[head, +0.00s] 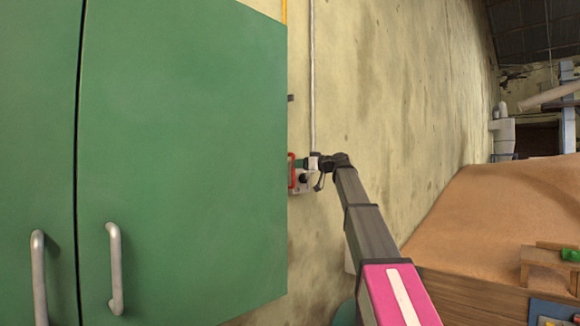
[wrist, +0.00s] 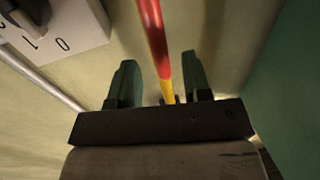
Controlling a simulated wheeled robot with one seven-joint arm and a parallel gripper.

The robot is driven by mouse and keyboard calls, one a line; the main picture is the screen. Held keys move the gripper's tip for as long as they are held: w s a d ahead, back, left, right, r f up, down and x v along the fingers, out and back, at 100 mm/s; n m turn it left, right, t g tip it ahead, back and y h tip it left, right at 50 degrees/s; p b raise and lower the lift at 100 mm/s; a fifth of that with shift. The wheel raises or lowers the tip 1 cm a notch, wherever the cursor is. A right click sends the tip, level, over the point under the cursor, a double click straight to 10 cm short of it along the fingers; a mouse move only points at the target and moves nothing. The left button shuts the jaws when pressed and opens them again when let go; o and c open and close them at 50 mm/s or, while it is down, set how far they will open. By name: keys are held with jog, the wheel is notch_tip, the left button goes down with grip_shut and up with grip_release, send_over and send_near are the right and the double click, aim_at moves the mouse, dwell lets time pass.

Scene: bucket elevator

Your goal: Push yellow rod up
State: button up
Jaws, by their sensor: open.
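The yellow rod shows in the wrist view (wrist: 167,88) as a thin bar with a yellow length and a red length. It runs between the two green fingers of my gripper (wrist: 160,62), which are apart. I cannot tell whether either finger touches it. In the head view a short yellow length of the rod (head: 284,12) shows at the top, beside the green cabinet's edge. Below that, the cabinet hides it. My gripper (head: 302,163) also shows in the head view, small, at the cabinet's right edge next to a red part.
The green cabinet (head: 190,150) with two metal handles fills the left. A white box with a dial and numbers (wrist: 60,30) is on the wall near my gripper. A grey pipe (head: 312,80) runs up the wall. A brown heap (head: 500,215) is at right.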

jog(key=x, duration=0.5)
jog(key=shift+w+a, duration=0.2)
jog(key=shift+a, duration=0.1)
grip_shut()
